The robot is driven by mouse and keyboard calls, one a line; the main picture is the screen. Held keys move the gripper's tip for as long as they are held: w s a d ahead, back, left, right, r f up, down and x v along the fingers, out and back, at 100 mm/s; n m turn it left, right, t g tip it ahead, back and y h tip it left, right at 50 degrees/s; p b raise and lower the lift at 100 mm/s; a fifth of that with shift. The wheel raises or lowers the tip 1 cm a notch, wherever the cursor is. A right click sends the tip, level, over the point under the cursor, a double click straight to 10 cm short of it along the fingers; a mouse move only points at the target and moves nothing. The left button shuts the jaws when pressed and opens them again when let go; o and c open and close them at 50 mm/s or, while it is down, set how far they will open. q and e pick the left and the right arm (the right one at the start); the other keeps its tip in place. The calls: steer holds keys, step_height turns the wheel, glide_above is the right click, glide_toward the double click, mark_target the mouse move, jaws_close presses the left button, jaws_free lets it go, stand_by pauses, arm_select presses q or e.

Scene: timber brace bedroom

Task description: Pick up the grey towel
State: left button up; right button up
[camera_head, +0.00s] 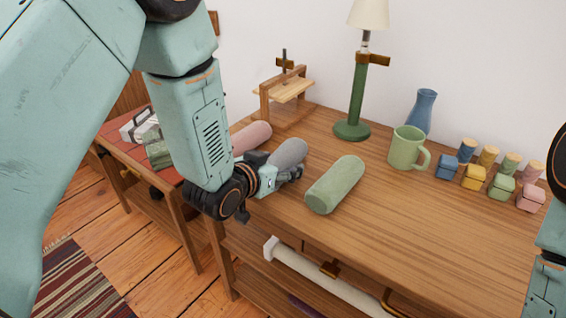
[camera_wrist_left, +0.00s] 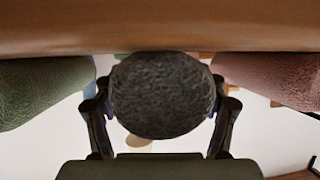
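The grey towel (camera_head: 288,153) is a rolled cylinder lying on the wooden table between a pink and a green roll. My left gripper (camera_head: 285,175) is at its near end. In the left wrist view the round end of the grey towel (camera_wrist_left: 160,95) fills the space between the two fingers of my left gripper (camera_wrist_left: 161,100). One finger is on each side, with no clear gap. Whether they press on it cannot be told. The towel seems to rest on the tabletop. My right arm shows at the right edge; its gripper is out of view.
The green roll (camera_head: 336,184) lies close to the right, the pink roll (camera_head: 251,138) close to the left. A green mug (camera_head: 408,148), blue vase (camera_head: 422,110), lamp (camera_head: 357,98) and several small blocks stand farther back or right. The right front tabletop (camera_head: 420,220) is clear.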

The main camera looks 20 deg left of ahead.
arm_select(q)
steer(key=shift+a, duration=0.15)
steer(key=c, duration=0.9)
steer(key=shift+r, duration=0.1)
steer(key=shift+c, duration=0.2)
